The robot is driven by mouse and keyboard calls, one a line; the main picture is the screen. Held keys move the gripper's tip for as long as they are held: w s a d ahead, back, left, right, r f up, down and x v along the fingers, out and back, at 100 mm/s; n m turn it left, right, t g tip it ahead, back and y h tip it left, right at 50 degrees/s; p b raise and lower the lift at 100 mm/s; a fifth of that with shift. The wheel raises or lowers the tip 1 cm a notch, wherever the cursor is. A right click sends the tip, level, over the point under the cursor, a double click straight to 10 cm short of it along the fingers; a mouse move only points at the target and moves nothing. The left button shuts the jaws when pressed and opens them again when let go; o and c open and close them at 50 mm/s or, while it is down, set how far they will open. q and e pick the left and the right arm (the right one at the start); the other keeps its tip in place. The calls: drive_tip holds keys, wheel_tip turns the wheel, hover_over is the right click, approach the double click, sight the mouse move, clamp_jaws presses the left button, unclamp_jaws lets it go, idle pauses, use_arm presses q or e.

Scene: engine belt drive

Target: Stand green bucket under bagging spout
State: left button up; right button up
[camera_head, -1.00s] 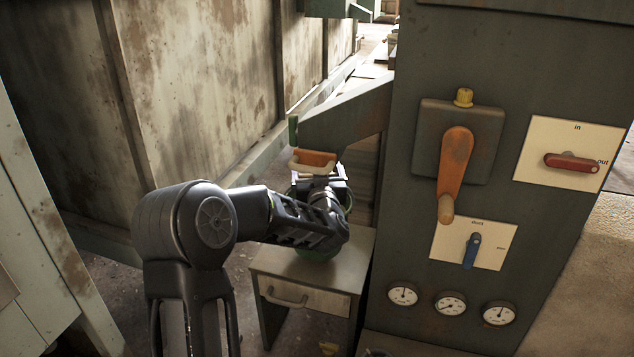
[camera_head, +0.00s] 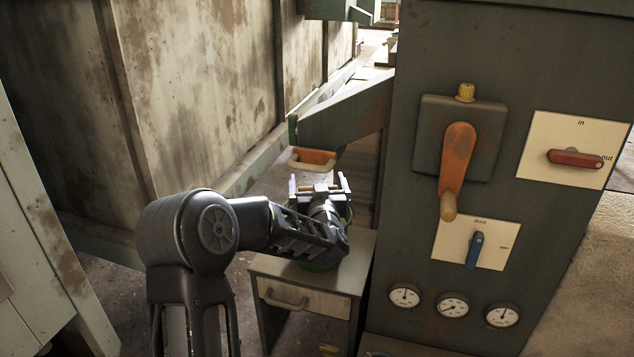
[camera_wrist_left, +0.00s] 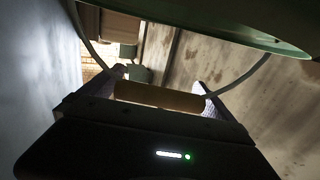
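The green bucket (camera_head: 318,265) is mostly hidden behind my left wrist in the head view, above the top of a small stand (camera_head: 285,268); whether it touches the stand is hidden. Its rim (camera_wrist_left: 240,30) crosses the top of the left wrist view, with the wire handle and its tan grip (camera_wrist_left: 160,97) below. My right gripper is not in view.
A dark green machine panel (camera_head: 400,220) with an orange crank (camera_head: 456,165), a red lever (camera_head: 575,158), a blue lever (camera_head: 474,248) and gauges stands close on the right. A rusty panelled wall (camera_head: 200,90) runs along the left. Floor shows left of the stand.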

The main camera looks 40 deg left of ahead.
use_arm(q)
drive_tip(key=p+v, duration=0.2)
drive_tip(key=v, duration=1)
drive_tip(key=shift+r+p, duration=0.2)
drive_tip(key=shift+p, duration=0.2)
drive_tip(key=shift+c, duration=0.2)
idle(1.0)
